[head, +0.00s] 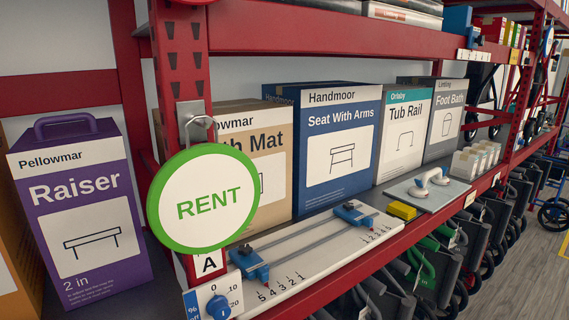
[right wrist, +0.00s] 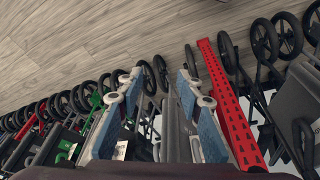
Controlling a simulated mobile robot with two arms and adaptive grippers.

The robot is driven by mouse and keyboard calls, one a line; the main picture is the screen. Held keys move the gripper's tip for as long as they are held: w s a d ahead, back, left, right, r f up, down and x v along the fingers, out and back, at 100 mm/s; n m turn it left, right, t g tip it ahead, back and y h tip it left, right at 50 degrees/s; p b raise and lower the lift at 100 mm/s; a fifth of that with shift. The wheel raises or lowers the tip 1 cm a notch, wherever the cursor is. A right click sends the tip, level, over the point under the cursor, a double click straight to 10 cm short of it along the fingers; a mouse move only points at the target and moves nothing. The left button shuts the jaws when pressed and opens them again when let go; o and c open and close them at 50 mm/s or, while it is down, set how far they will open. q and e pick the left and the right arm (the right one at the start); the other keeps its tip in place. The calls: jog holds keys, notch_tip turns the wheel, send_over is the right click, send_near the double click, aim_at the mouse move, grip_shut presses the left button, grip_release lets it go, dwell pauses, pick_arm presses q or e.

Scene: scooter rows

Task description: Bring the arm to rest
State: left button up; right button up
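My right gripper (right wrist: 160,82) shows in the right wrist view, its two blue-padded fingers apart with nothing between them. Beyond the fingers are the grey wood-look floor (right wrist: 120,35), black wheels and folded scooters. A red upright post (right wrist: 228,105) stands just right of the right finger in that view; I cannot tell how far from it the finger is. Neither gripper and no arm shows in the head view.
In the head view, a red shelf (head: 355,268) carries boxes, a white slider board (head: 315,248), a yellow block (head: 402,210) and a board with a white-and-blue handle (head: 430,182). A green RENT sign (head: 205,200) hangs on the post. Folded scooters crowd below.

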jog(key=s+f+g+b, duration=0.1)
jog(key=s+f, duration=0.1)
jog(key=f, duration=1.2)
jog(key=s+f+b, duration=0.1)
jog(key=s+f, duration=0.1)
jog(key=f, duration=1.2)
jog(key=s+d+f+g+b, duration=0.1)
jog(key=s+d+f, duration=0.2)
jog(key=s+f, duration=1.1)
jog(key=shift+s+f+b, duration=0.4)
jog(key=shift+s, duration=0.5)
